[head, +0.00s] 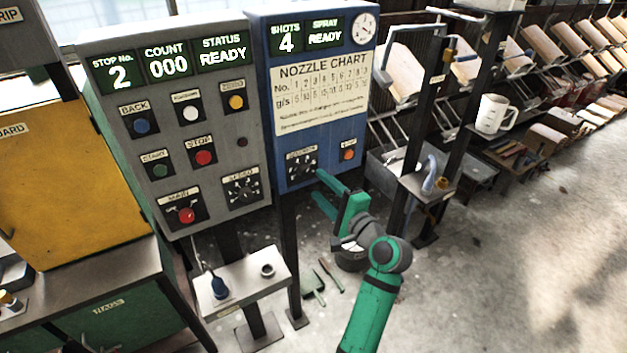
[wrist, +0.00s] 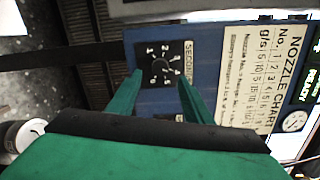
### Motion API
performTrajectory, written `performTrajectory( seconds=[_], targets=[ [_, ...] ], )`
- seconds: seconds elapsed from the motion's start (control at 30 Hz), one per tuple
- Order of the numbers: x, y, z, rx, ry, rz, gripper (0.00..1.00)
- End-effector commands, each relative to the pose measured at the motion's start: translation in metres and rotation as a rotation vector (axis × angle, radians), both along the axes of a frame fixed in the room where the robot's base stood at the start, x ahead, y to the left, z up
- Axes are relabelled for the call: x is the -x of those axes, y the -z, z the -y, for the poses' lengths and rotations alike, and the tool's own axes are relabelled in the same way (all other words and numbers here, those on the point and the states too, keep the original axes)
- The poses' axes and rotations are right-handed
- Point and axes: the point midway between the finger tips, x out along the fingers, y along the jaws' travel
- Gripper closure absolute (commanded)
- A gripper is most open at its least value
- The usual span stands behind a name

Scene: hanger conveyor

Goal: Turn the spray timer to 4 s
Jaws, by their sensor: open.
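The spray timer is a black dial (head: 301,163) with pale numbers, low on the blue spray panel (head: 330,155). In the wrist view the dial (wrist: 166,64) sits under a label reading SECONDS. Its dark knob is small, and I cannot tell which number it points to. My green gripper (head: 318,184) is open and empty, just below and right of the dial in the head view. In the wrist view its fingertips (wrist: 160,74) lie on either side of the dial. I cannot tell whether they touch the knob.
An orange button (head: 348,154) is right of the dial. The panel's screen (head: 306,36) reads SHOTS 4, SPRAY READY. A grey panel (head: 226,145) with buttons and another dial (head: 242,189) stands left. A small shelf (head: 243,284) is below. Open floor lies right.

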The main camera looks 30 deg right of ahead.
Motion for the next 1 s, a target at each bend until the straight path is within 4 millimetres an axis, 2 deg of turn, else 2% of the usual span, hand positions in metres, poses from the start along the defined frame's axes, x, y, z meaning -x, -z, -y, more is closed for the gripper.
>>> performTrajectory(
  seconds=[0.1,0.33,1.0],
  targets=[
    [0.021,0.0,0.001,0.0,0.001,0.0,0.54],
    [0.044,-0.001,0.002,0.0,0.0,-0.001,0.54],
    [0.046,0.002,0.0,0.004,0.001,-0.004,0.54]
  ],
)
